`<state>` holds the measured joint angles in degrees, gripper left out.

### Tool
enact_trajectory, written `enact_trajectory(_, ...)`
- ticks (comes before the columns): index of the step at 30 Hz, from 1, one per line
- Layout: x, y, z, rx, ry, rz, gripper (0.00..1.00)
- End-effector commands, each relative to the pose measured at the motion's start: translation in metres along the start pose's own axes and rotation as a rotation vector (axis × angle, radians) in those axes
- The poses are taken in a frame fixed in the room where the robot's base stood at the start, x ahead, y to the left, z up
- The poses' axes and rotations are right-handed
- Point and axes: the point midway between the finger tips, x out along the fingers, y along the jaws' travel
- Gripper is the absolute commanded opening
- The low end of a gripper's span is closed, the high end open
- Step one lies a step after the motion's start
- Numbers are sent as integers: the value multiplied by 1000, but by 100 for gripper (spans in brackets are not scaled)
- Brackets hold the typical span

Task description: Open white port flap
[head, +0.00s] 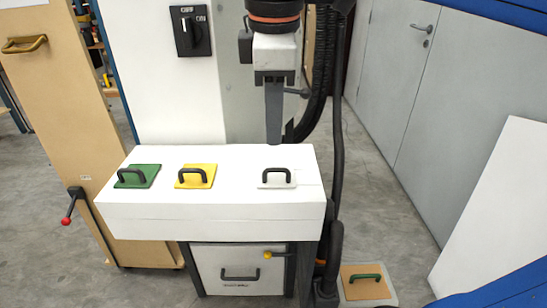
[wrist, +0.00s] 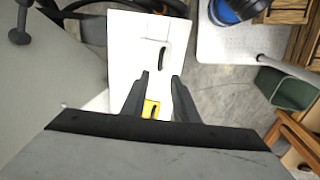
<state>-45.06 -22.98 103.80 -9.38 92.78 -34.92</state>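The white port flap (head: 270,185) lies flat on the right part of the white box's top, with a black arched handle (head: 277,174). In the wrist view a black handle (wrist: 162,55) on a white surface shows just beyond my fingertips. My gripper (head: 274,138) points down near the box's back edge, above and behind the white flap in the head view. In the wrist view my gripper (wrist: 160,75) has its two fingers apart with nothing held between them. Its height over the box is hard to tell.
A green flap (head: 146,184) and a yellow flap (head: 205,184), each with a black handle, lie on the same white box (head: 210,222). The yellow flap also shows in the wrist view (wrist: 151,108). A dark hose (head: 338,130) runs down right of my gripper.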

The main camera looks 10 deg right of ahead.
Motion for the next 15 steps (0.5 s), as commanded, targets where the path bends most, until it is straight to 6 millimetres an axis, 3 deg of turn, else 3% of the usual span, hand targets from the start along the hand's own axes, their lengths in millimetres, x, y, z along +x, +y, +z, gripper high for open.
enact_trajectory(9,56,0,1,2,-2,-1,27)
enact_trajectory(15,81,0,0,1,-2,-1,27)
